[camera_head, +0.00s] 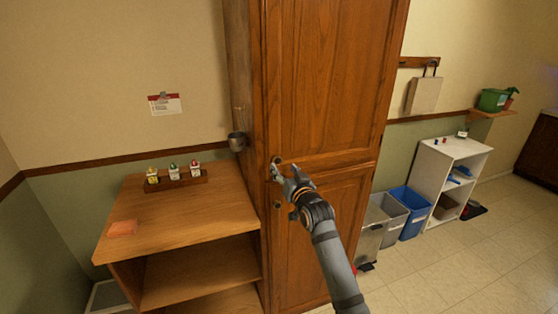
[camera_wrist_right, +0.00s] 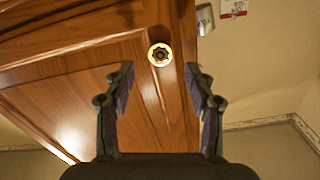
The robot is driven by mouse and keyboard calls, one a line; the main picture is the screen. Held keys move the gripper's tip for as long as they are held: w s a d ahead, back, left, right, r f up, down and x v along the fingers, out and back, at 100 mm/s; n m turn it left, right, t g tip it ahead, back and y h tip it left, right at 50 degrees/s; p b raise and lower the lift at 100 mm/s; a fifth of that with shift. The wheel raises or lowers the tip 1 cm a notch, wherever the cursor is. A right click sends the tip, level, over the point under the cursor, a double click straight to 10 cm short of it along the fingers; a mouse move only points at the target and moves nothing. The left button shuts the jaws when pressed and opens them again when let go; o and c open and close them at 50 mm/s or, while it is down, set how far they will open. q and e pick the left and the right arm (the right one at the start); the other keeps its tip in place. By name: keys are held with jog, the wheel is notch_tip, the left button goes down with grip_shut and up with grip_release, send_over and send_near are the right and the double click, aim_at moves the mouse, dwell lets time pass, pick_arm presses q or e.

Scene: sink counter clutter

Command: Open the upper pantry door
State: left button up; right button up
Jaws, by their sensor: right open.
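The upper pantry door (camera_head: 325,80) is a tall brown wooden panel, and it looks closed against the cabinet. Its round knob (camera_head: 277,160) is at the lower left corner of the door. In the right wrist view the knob (camera_wrist_right: 160,54) is a pale ring with a dark centre. My right gripper (camera_head: 275,174) is just below the knob in the head view. In the right wrist view its two fingers (camera_wrist_right: 160,85) are apart, with the knob ahead, between and beyond the tips. Nothing is held. My left gripper is not in view.
The lower pantry door (camera_head: 320,235) has its own knob (camera_head: 277,204). A wooden shelf unit (camera_head: 185,215) stands left, with small bottles on a rack (camera_head: 175,180). A metal cup (camera_head: 237,141) hangs on the cabinet side. Bins (camera_head: 408,212) and a white shelf (camera_head: 455,150) stand right.

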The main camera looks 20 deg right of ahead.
aim_at(278, 161)
jog(key=w+p, duration=0.1)
jog(key=w, duration=0.3)
jog(key=shift+w+a+r, duration=0.1)
jog(key=shift+w+a, duration=0.05)
jog(key=shift+w, duration=0.7)
jog(key=shift+s, duration=0.1)
grip_shut()
